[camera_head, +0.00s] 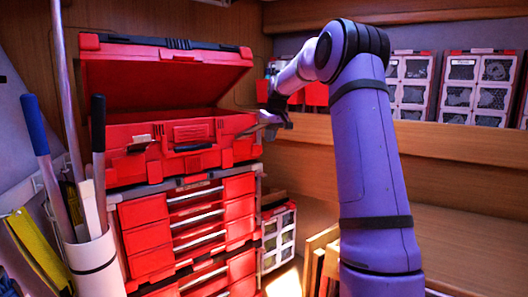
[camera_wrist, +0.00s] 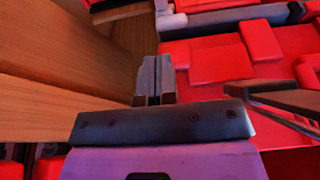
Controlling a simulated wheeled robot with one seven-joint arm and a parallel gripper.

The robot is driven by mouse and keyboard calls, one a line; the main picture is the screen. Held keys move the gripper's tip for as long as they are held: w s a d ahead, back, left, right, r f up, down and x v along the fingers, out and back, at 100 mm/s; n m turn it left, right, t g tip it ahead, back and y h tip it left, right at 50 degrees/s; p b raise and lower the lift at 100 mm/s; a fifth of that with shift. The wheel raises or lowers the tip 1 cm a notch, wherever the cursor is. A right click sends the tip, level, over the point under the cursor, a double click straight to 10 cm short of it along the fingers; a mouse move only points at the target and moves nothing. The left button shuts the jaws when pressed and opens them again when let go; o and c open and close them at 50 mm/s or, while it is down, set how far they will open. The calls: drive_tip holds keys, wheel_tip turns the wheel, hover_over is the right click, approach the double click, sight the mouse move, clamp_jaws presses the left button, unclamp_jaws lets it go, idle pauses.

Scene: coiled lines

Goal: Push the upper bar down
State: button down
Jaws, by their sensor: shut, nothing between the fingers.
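A red toolbox (camera_head: 180,142) stands on top of a red drawer cabinet. Its lid (camera_head: 165,75) is raised and tilted back, with a dark bar (camera_head: 160,42) along its upper edge. Which part is the task's upper bar I cannot tell for certain. My gripper (camera_head: 262,127) is at the right side of the toolbox, below the level of the raised lid. In the wrist view, its two grey fingers (camera_wrist: 154,77) are together with nothing between them. Red toolbox parts (camera_wrist: 220,58) show to the right of the fingers. Whether the fingers touch the toolbox is unclear.
The red drawer cabinet (camera_head: 190,228) has several silver-handled drawers. A white bin (camera_head: 95,262) with long poles stands at the left. A wooden shelf (camera_head: 460,143) with several clear-fronted cases (camera_head: 478,88) is at the right. Space above the lid is free.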

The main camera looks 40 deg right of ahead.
approach(264, 174)
drive_tip(key=w+f, duration=0.1)
drive_tip(key=f, duration=0.1)
drive_tip(key=w+f, duration=0.1)
drive_tip(key=w+d+f, duration=0.1)
drive_tip(key=f, duration=0.1)
drive_tip(key=shift+w+f, duration=0.1)
drive_tip(key=shift+f, duration=0.65)
drive_tip(key=shift+s+a, duration=0.3)
drive_tip(key=shift+s, duration=0.1)
drive_tip(key=shift+f, duration=1.45)
